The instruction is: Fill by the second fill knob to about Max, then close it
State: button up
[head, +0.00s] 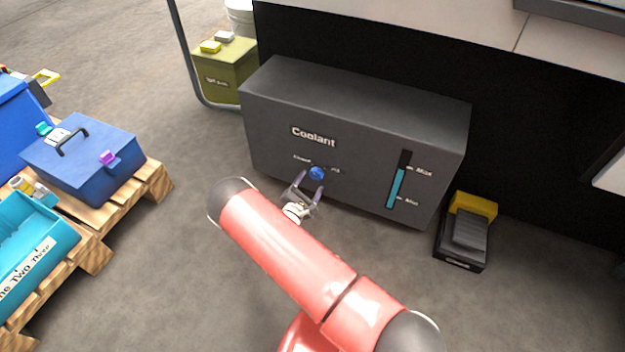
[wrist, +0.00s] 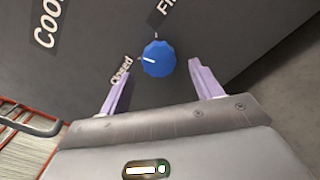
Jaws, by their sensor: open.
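The dark grey Coolant tank (head: 275,125) stands on the floor. One blue round knob (head: 317,172) is on its front; no other knob shows. In the wrist view the knob (wrist: 159,58) has a white pointer line aimed at the "Closed" label. A gauge (head: 399,180) on the tank's right holds teal fluid, its top about level with the Max mark. My gripper (head: 309,185) is open in front of the knob. In the wrist view its two lilac fingers (wrist: 158,75) stand either side of the knob, with gaps.
A black and yellow foot pedal (head: 468,231) is on the floor right of the tank. A pallet (head: 150,185) with a blue toolbox (head: 85,160) and a teal bin (head: 30,250) is at left. An olive box (head: 225,75) stands behind the tank's left end.

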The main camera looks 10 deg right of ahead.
aim_at(315, 176)
jog(key=v, duration=0.5)
jog(key=w+d+n+p, duration=0.1)
jog(key=w+n, duration=0.1)
jog(key=n, duration=0.1)
jog(key=w+d+n+p, duration=0.1)
jog(key=w+d+n, duration=0.1)
jog(key=n, duration=0.1)
jog(key=w+d+n+p, duration=0.1)
jog(key=w+d+n, duration=0.1)
jog(key=n, duration=0.1)
jog(key=shift+w+r, duration=0.25)
jog(key=shift+r, duration=0.05)
jog(key=shift+c, duration=0.5)
jog(key=c, duration=0.9)
